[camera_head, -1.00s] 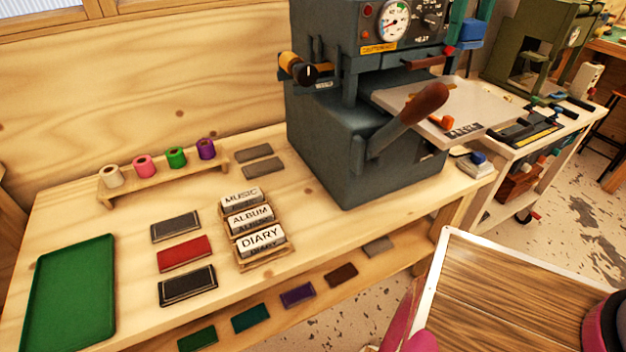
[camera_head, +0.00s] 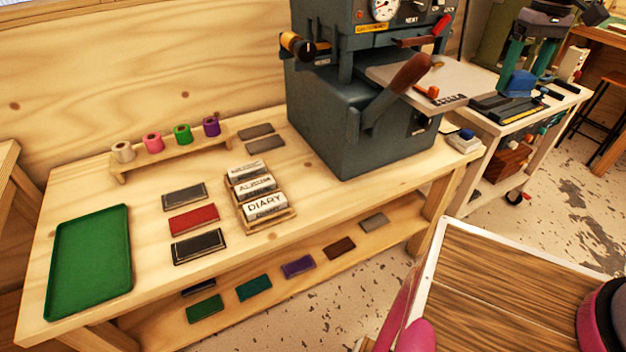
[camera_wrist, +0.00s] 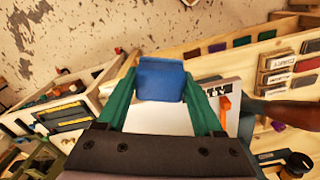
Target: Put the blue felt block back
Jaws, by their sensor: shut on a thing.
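The blue felt block (camera_head: 518,84) is held between the green fingers of my gripper (camera_head: 522,72), at the upper right of the head view. In the wrist view the block (camera_wrist: 160,78) sits between the two fingertips of my gripper (camera_wrist: 160,92), which is shut on it. In the head view the block appears over the black tools and tray with a yellow strip (camera_head: 506,108) on the white side cart (camera_head: 492,124). I cannot tell whether it touches them. The block hides part of the cart top.
The dark press (camera_head: 345,120) with its brown-handled lever (camera_head: 408,74) stands left of the cart. A small blue-topped pad (camera_head: 465,134) lies at the bench's right corner. The bench also holds a green tray (camera_head: 90,262), foil rolls (camera_head: 182,133) and labelled blocks (camera_head: 265,205).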

